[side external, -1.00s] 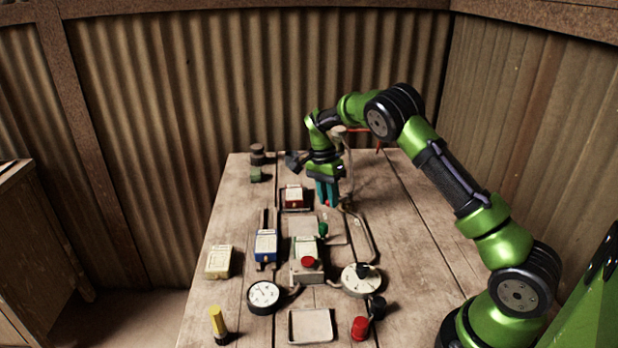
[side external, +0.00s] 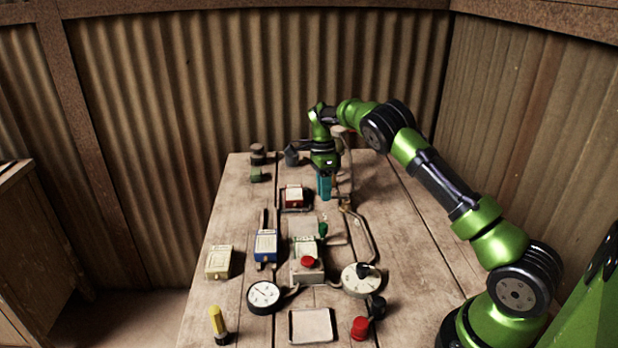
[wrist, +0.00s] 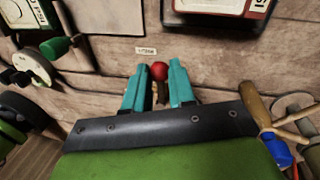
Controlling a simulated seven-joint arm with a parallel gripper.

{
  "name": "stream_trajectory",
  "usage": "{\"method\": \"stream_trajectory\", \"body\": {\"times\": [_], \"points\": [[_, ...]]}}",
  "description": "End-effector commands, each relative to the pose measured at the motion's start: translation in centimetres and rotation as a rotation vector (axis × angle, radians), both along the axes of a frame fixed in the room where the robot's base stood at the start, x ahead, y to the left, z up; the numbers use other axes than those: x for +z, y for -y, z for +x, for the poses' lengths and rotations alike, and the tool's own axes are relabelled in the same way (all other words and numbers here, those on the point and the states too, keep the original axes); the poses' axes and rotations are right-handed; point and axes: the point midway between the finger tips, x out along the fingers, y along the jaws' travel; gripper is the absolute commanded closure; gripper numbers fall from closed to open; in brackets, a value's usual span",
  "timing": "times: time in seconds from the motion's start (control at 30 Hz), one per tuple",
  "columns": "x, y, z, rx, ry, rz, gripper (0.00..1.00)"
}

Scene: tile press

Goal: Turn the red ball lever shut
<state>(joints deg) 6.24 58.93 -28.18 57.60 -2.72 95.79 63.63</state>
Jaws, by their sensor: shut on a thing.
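The red ball (wrist: 159,71) of the lever shows in the wrist view between the tips of my gripper's teal fingers (wrist: 158,86). A brown stub shows behind the ball between the fingers. My gripper (side external: 324,194) is shut on the ball lever, low over the far middle of the table in the side view. The ball is hidden by the fingers there. A small pale label (wrist: 145,50) lies beside the ball in the wrist view.
A red-framed box (side external: 294,195) stands just left of my gripper. A bent pipe (side external: 362,232) runs close on the right. Nearer are a blue box (side external: 265,246), a red-button press (side external: 308,272) and dials (side external: 263,295). The table's right side is mostly clear.

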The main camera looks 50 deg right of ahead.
Motion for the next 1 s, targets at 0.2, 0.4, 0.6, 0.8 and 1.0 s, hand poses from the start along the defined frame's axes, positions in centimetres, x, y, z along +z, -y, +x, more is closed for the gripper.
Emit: {"method": "stream_trajectory", "body": {"times": [0.2,0.4,0.6,0.8,1.0], "points": [[0.0,0.0,0.1,-0.008,0.002,0.001,1.0],[0.0,0.1,0.1,-0.007,0.003,0.0,1.0],[0.0,0.1,0.1,-0.006,0.002,0.0,0.51],[0.0,0.1,0.0,-0.006,0.001,0.0,0.51],[1.2,0.2,0.3,-0.005,0.003,-0.002,0.51]]}}
